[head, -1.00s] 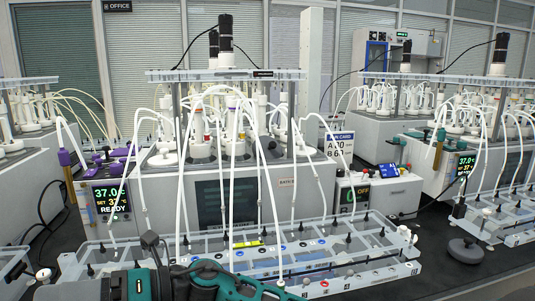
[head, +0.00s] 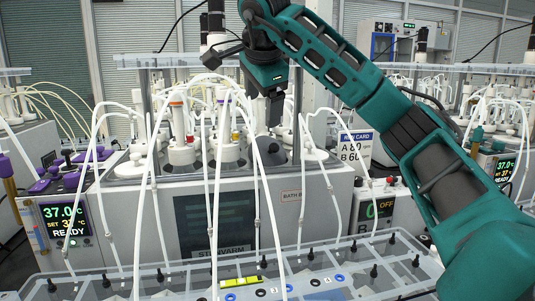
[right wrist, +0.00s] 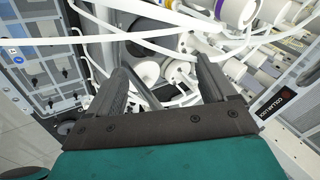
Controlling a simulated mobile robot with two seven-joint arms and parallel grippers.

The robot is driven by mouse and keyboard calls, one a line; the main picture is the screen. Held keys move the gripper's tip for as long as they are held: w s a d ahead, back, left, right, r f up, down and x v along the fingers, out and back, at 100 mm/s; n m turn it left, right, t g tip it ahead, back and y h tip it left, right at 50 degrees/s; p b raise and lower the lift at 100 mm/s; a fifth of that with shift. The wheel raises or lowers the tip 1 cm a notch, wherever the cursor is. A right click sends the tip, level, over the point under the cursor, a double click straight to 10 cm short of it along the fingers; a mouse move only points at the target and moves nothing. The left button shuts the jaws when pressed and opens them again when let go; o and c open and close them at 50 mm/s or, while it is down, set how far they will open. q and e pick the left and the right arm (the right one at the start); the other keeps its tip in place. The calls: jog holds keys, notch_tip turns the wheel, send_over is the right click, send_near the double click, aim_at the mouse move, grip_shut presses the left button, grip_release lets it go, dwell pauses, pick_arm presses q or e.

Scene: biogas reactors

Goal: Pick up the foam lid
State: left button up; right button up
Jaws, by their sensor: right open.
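My right gripper (head: 273,108) hangs fingers down over the back right part of the water bath (head: 184,222), among the white-capped reactor bottles. In the right wrist view its two dark fingers (right wrist: 165,75) are spread, with nothing held between them. A round white piece (right wrist: 146,74) shows beyond and between the fingers; I cannot tell whether it is the foam lid or a bottle cap. No foam lid can be picked out with certainty in the head view, where tubes and my right arm cover part of the bath. My left gripper is not in view.
White tubes (head: 262,190) arch from the bottles down to the clear rack (head: 180,285) in front, close around my gripper. A purple-capped bottle (right wrist: 236,12) is near in the wrist view.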

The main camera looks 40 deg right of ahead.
send_near(268, 145)
jog(key=b+x, duration=0.1)
jog(key=x, duration=0.5)
jog(key=shift+w+d+f, duration=0.1)
jog(key=shift+f, duration=0.3)
jog(key=c, duration=0.9)
jog(key=shift+o, duration=0.2)
jog(key=shift+r, duration=0.15)
